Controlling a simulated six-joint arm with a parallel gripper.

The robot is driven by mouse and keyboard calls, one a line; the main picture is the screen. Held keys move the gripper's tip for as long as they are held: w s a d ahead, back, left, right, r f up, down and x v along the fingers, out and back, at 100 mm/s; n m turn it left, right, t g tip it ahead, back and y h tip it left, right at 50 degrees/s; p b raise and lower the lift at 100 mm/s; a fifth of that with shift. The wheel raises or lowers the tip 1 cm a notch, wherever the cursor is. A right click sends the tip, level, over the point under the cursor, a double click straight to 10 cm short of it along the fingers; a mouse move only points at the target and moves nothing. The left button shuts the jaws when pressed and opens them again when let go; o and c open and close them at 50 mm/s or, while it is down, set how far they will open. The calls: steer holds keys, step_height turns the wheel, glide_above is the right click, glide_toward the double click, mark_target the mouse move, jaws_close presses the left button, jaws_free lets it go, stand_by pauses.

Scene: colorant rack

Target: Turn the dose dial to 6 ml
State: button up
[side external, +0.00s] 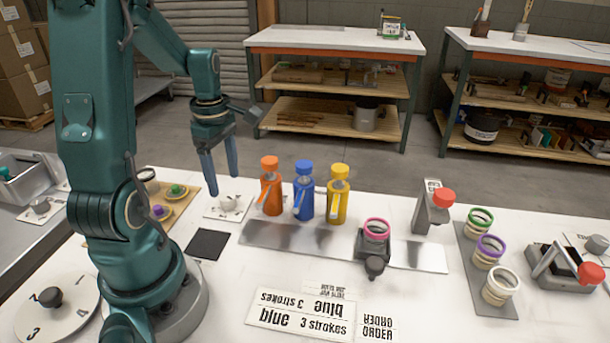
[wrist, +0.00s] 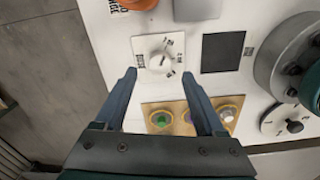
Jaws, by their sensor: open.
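A small pale knob on a square white plate, which looks like the dose dial (side external: 230,204), lies on the table left of the orange bottle. In the wrist view the dose dial (wrist: 160,62) shows a round knob with dark marks around it, too small to read. My gripper (side external: 222,187) points down above and near this dial, with its fingers apart and nothing between them. In the wrist view the fingertips (wrist: 159,74) sit on either side of the dial, apart from the knob. The dial's exact setting cannot be read.
Orange (side external: 271,188), blue (side external: 304,192) and yellow (side external: 339,195) bottles stand right of the dial. A dark square (side external: 207,244) lies in front. A board with coloured pieces (wrist: 195,104) is beside it. A numbered disc (side external: 72,318) with a black knob lies front left.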

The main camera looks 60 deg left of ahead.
mark_target(227, 196)
steer(key=shift+f, duration=2.45)
steer(key=shift+c, duration=0.4)
jaws_close()
